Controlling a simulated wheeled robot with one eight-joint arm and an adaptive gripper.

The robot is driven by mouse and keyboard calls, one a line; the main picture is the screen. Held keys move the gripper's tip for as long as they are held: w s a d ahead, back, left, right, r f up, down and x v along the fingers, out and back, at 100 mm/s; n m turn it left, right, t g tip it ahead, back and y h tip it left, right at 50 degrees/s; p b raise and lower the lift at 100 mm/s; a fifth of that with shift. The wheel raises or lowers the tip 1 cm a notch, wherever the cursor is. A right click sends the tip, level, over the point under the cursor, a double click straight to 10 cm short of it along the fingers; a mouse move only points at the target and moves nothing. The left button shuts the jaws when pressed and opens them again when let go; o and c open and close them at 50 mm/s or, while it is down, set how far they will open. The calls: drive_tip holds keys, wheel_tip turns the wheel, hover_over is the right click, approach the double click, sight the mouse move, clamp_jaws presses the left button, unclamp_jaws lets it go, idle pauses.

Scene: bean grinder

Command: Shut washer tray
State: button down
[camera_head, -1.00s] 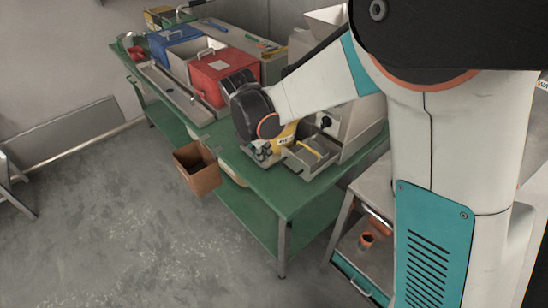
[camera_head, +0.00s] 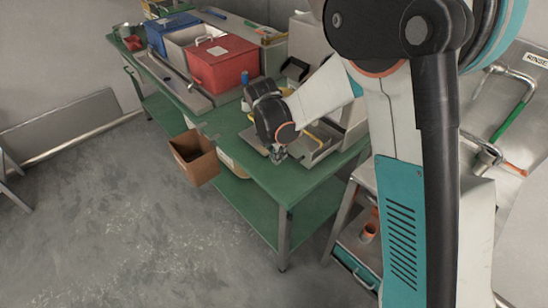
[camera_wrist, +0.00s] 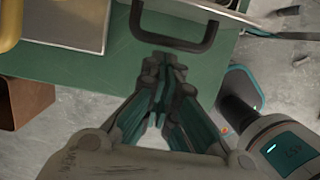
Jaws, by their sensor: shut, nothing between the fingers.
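The washer tray appears to be the open grey metal tray (camera_head: 318,157) standing out from the grey machine on the green table. My gripper (camera_head: 277,157) is low over the table at its front left side. In the wrist view, my gripper (camera_wrist: 161,72) is shut and empty. A black loop handle (camera_wrist: 176,46) lies just past its fingertips, on the front of a metal tray at the top edge. I cannot tell whether the fingertips touch the handle. My forearm hides part of the machine in the head view.
A brown open box (camera_head: 195,158) hangs at the front of the green table (camera_head: 262,184); it also shows in the wrist view (camera_wrist: 28,104). A red bin (camera_head: 224,62) and a blue bin (camera_head: 172,32) stand farther back. Grey floor in front is clear.

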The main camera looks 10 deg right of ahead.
drive_tip(key=w+d, duration=0.2)
drive_tip(key=d, duration=0.1)
drive_tip(key=w+d, duration=0.5)
drive_tip(key=d, duration=0.2)
drive_tip(key=shift+w, duration=0.15)
